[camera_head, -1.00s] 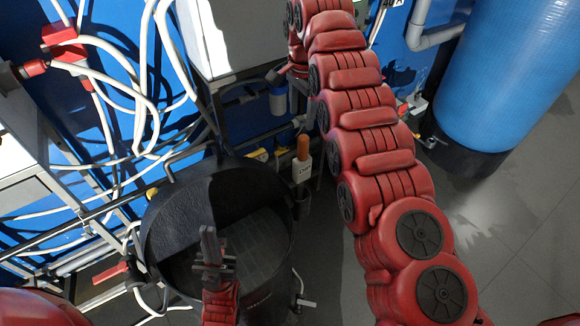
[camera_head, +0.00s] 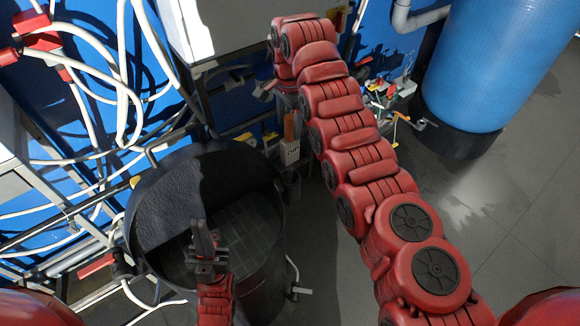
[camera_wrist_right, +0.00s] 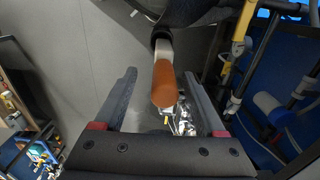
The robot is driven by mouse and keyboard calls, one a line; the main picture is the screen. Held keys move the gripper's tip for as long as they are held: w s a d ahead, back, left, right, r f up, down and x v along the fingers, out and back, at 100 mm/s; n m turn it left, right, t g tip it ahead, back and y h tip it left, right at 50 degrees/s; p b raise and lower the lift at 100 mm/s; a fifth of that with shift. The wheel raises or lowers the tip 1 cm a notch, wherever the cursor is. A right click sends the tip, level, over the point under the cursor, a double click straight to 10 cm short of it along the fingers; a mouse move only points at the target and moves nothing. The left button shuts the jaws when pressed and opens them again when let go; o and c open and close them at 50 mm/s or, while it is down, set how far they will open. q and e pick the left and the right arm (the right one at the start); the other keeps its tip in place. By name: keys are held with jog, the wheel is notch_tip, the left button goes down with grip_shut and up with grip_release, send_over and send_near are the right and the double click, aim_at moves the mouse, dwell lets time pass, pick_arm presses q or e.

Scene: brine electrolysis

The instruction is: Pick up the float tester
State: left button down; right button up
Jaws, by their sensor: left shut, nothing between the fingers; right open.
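The float tester, as I take it, is the piece with an orange-brown handle (camera_head: 289,126) standing upright beside the black tank, with a white label below the handle. In the right wrist view its rounded orange-brown end (camera_wrist_right: 163,84) shows between the two fingers. My right gripper (camera_wrist_right: 160,76) is open around the handle's line; I cannot tell whether either finger touches it. In the head view my right arm hides most of that gripper. My left gripper (camera_head: 207,245) is shut and empty, over the black tank's opening.
The open black tank (camera_head: 165,200) stands at the centre-left. White hoses (camera_head: 120,80) and pipes run along the blue wall at left. A blue cylinder (camera_head: 495,60) stands at the right. Small coloured items (camera_head: 390,95) lie beyond my right arm. The grey floor at right is clear.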

aim_at(290, 137)
jog(key=shift+f, duration=0.45)
jog(key=f+p, duration=0.2)
jog(key=p, duration=0.1)
jog(key=shift+w+d+f, duration=0.1)
jog(key=shift+w+d, duration=0.05)
jog(key=shift+w, duration=0.1)
notch_tip(290, 137, down, 2)
jog(key=shift+w+f+p, duration=0.1)
jog(key=shift+p, duration=0.4)
jog(key=shift+f, duration=0.35)
grip_shut()
